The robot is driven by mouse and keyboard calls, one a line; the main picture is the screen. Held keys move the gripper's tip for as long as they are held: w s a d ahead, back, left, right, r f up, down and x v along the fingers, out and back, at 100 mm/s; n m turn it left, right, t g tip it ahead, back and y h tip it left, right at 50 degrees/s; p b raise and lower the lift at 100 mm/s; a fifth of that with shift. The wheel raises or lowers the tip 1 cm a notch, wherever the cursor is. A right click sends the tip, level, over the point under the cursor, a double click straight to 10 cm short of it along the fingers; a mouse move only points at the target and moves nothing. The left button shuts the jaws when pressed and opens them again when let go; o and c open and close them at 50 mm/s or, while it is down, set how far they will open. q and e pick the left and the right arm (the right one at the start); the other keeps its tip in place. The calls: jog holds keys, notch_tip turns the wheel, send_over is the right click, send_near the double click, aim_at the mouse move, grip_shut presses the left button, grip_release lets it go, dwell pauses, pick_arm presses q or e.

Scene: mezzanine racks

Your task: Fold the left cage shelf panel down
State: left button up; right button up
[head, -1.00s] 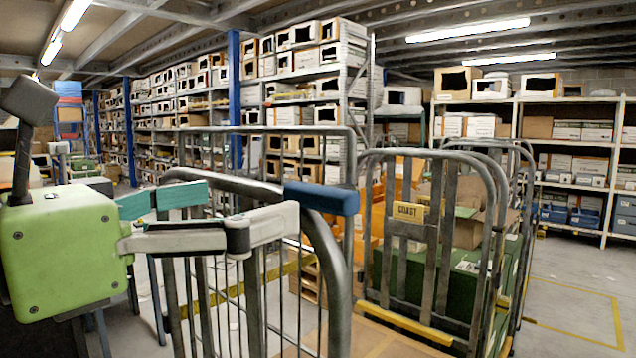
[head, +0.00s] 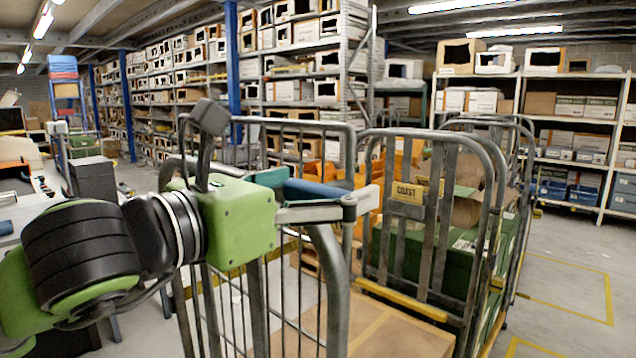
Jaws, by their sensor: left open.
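The left roll cage (head: 328,258) stands in the near foreground, with a curved grey tube frame and upright wire bars. A blue grip (head: 318,190) lies at the top of this frame. I take it to belong to the shelf panel, but cannot make out the panel's outline. My left gripper (head: 335,197), with a green body, reaches in from the left. Its jaws are open at the blue grip, with one pale finger in front and a teal pad behind. I cannot tell whether they touch it. My right gripper is out of view.
A second cage (head: 428,308) stands to the right, holding green and brown boxes and bearing a yellow label. A flat tan surface (head: 385,338) lies low between the cages. Stocked racks (head: 570,105) stand behind. The floor at far right is clear, with yellow lines.

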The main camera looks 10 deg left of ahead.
aim_at(345, 171)
pick_arm(q)
jog(key=c, duration=1.6)
jog(key=shift+g+y, duration=0.4)
jog(key=shift+g, duration=0.1)
jog(key=x, duration=0.2)
jog(key=r+x, duration=0.1)
jog(key=x, duration=0.4)
jog(key=shift+w+d+r+b, duration=0.2)
jog(key=shift+w+r+b, duration=0.1)
jog(key=shift+w, duration=0.1)
jog(key=shift+w+d+f+g+y+p, duration=0.55)
jog(key=shift+w+d+f+p, duration=0.55)
jog(key=shift+w+d+p, duration=1.75)
jog(key=shift+w+d+f+g+y+p, duration=0.3)
jog(key=shift+w+d+f+g+p, duration=0.6)
jog(key=shift+w+d, duration=2.2)
jog(key=shift+w+d+f+g+y+p, duration=0.4)
jog(key=shift+w+d+f+p, duration=1.45)
jog(key=shift+w, duration=2.6)
jog(key=shift+a+r+p, duration=0.3)
jog(key=shift+r+p, duration=0.05)
jog(key=shift+r, duration=0.25)
